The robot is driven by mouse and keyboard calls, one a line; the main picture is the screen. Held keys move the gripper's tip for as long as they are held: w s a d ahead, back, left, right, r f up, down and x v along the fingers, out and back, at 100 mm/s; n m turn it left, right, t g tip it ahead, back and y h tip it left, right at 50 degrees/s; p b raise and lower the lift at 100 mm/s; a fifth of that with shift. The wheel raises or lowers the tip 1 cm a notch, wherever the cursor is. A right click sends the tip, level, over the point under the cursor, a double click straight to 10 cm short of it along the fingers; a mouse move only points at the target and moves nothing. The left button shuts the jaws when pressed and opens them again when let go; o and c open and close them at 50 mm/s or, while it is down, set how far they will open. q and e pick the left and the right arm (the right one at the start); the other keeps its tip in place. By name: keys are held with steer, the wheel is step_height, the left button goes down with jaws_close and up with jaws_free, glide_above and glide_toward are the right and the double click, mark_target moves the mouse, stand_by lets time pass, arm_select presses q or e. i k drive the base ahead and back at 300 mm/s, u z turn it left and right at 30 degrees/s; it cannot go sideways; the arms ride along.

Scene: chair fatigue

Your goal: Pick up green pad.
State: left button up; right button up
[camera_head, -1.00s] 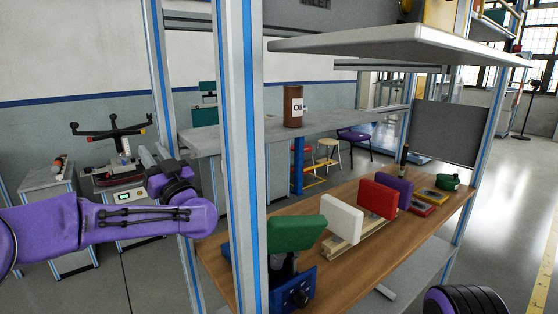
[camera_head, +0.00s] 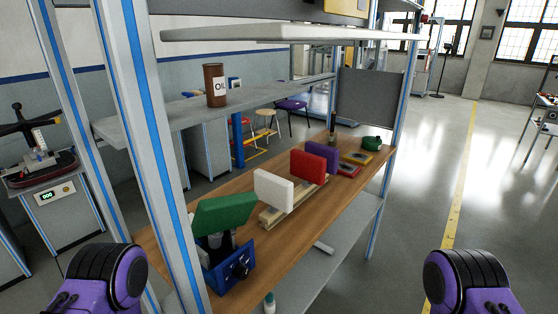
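The green pad (camera_head: 224,213) is a flat rectangular block, tilted, on top of a blue device (camera_head: 229,268) at the near end of the wooden shelf. A blue-striped rack post stands just left of it and may cover its left edge. A white pad (camera_head: 273,191), a red pad (camera_head: 307,168) and a purple pad (camera_head: 323,156) stand in a row behind it. My purple left and right arm parts show at the bottom left and bottom right, apart from the pads. No gripper fingers show.
The wooden shelf (camera_head: 290,235) sits between rack posts (camera_head: 165,150), with a white upper shelf (camera_head: 260,33) above it. A brown oil can (camera_head: 215,85) stands on a grey table behind. Open floor (camera_head: 425,170) lies to the right.

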mark_target(214, 215)
steer(key=u, duration=1.4)
steer(key=k, duration=1.45)
steer(key=z, duration=1.3)
steer(key=i, duration=1)
